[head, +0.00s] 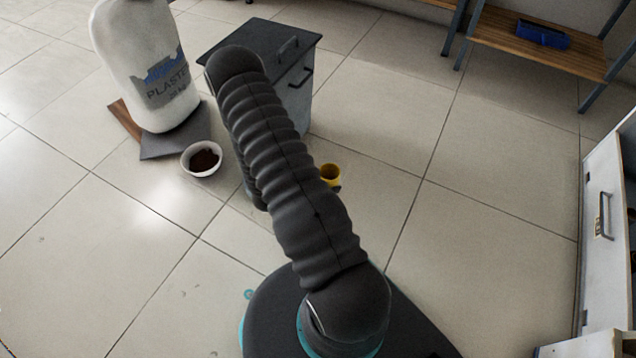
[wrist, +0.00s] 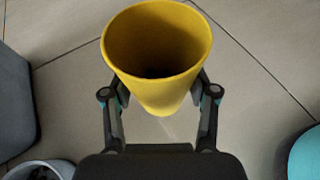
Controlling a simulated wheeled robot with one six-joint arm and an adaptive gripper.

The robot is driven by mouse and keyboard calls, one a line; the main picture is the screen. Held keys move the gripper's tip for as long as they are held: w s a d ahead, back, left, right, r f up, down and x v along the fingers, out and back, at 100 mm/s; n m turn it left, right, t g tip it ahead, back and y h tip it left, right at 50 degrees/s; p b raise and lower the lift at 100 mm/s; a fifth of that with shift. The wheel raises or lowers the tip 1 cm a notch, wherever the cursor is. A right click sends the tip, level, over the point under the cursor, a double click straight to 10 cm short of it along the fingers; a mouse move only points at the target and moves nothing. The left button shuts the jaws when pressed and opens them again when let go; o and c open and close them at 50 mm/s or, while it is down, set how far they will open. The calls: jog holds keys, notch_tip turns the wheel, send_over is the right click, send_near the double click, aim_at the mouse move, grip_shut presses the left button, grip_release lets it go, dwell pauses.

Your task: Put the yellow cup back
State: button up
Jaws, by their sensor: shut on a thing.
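The yellow cup (wrist: 158,88) fills the upper middle of the wrist view, its open mouth facing the camera and its inside dark toward the bottom. My gripper (wrist: 160,100) is shut on the cup, with one finger on each side of it. In the head view the yellow cup (head: 330,174) shows just right of my arm, partly hidden. I cannot tell how high the cup is above the floor.
A grey cabinet (head: 299,92) with a dark top stands behind my arm. A white bowl (head: 187,162) with dark contents and a plaster sack (head: 140,60) on a grey slab are to the left. A wooden bench (head: 520,45) bears a blue tray (head: 543,34). Floor at right is clear.

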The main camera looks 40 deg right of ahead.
jog(key=w+d+f, duration=0.1)
jog(key=w+f, duration=0.1)
jog(key=w, duration=0.1)
jog(key=w+d+f+b, duration=0.1)
jog(key=w+d+f, duration=0.1)
jog(key=w, duration=0.1)
jog(key=w+d+f, duration=0.1)
jog(key=w+f, duration=0.1)
jog(key=w, duration=0.2)
jog(key=shift+w+d+f+b, duration=0.1)
jog(key=shift+d+f+b, duration=0.1)
jog(key=shift+f+b, duration=0.55)
jog(key=shift+f, duration=1.55)
jog(key=o, duration=1.2)
jog(key=shift+f, duration=0.1)
